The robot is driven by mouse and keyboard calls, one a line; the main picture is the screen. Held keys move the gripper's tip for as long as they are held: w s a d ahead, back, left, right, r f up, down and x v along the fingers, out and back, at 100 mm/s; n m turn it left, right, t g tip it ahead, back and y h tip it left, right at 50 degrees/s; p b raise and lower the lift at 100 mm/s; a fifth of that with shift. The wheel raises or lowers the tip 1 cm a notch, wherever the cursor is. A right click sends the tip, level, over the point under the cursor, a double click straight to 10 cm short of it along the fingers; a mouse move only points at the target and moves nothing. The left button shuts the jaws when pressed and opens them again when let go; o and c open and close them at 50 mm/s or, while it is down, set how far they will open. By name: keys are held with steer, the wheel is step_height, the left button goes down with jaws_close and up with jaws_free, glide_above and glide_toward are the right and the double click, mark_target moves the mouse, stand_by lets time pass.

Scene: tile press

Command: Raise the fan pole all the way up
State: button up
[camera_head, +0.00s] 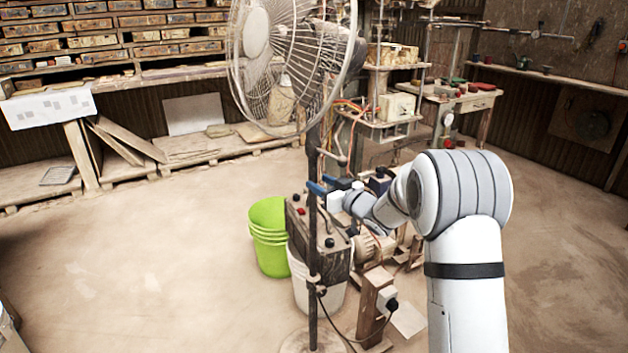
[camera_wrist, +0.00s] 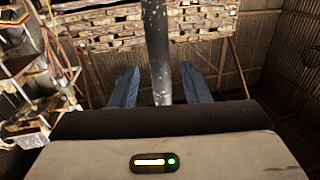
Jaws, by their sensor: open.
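The standing fan (camera_head: 257,35) has a wire-caged head at the upper middle of the head view. Its dark, upright pole (camera_head: 313,225) runs down from the head to a round base (camera_head: 312,341) on the floor. My gripper (camera_head: 322,184) is at the pole from the right, at mid-height below the fan head. Its blue fingers are open. In the wrist view the speckled pole (camera_wrist: 158,45) stands between the two fingers of my gripper (camera_wrist: 159,68), with a visible gap on each side. The pole's lower part is hidden there by the gripper body.
A machine with a dark control box (camera_head: 325,240) stands close behind the pole. Green buckets (camera_head: 268,240) and a white bucket (camera_head: 322,292) stand beside it. A cable and a wooden block (camera_head: 373,308) are near the base. The floor at left is clear.

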steer(key=v, duration=0.4)
steer(key=s+d+r+m+t+h+p, duration=0.1)
steer(key=s+d+r+m+h+p, duration=0.3)
steer(key=d+r+h, duration=0.4)
steer(key=s+d+r+m+g+h+p, duration=0.35)
steer(key=s+d+p, duration=0.3)
steer(key=s, duration=0.25)
steer(key=s+d+r+m+g+h+p, duration=0.1)
steer(key=s+g+p, duration=0.4)
steer(key=s, duration=2.3)
steer(key=r+g, duration=0.1)
steer(key=g, duration=0.1)
steer(key=shift+d+r+g+p, duration=0.15)
steer(key=shift+d+g+p, duration=0.2)
steer(key=shift+d+p, duration=0.05)
